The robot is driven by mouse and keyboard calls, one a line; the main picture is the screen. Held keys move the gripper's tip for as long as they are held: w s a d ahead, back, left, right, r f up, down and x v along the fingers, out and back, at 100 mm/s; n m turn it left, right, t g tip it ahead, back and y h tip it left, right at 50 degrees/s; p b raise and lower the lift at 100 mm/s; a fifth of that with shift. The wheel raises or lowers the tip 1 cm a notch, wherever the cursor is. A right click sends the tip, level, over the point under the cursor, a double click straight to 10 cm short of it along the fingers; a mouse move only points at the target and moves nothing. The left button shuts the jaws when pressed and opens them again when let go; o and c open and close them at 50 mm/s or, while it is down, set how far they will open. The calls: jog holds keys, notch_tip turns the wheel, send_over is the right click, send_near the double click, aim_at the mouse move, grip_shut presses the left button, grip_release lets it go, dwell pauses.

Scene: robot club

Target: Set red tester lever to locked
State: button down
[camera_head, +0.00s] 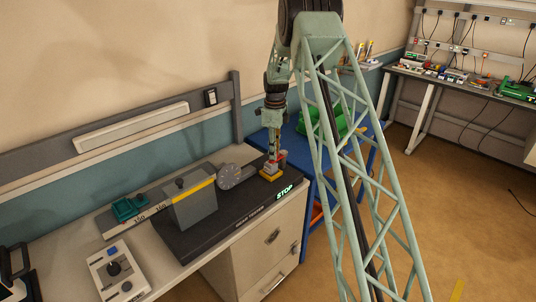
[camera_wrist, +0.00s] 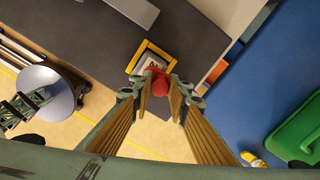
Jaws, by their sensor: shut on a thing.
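The red tester lever (camera_wrist: 158,84) shows in the wrist view as a rounded red knob between my fingers. It rises beside a yellow-framed block (camera_wrist: 151,57) on the dark tester base (camera_wrist: 85,30). My gripper (camera_wrist: 160,92) is shut on the red lever. In the head view my gripper (camera_head: 272,152) reaches down to the right end of the tester base (camera_head: 205,240), just behind the lit STOP label. The lever's red part is small there and partly covered by my gripper. The pictures do not show clearly which position the lever is in.
A grey block with a yellow stripe (camera_head: 192,207) and a round grey dial (camera_head: 229,176) stand on the tester. A control box (camera_head: 117,268) sits at the bench's front left. A blue cart with a green bin (camera_wrist: 300,132) stands to the right.

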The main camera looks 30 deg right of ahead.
dwell(0.3)
jog(key=c, duration=2.5)
grip_release()
jog(key=shift+o, duration=0.2)
jog(key=shift+r, duration=0.15)
notch_tip(320, 180, up, 12)
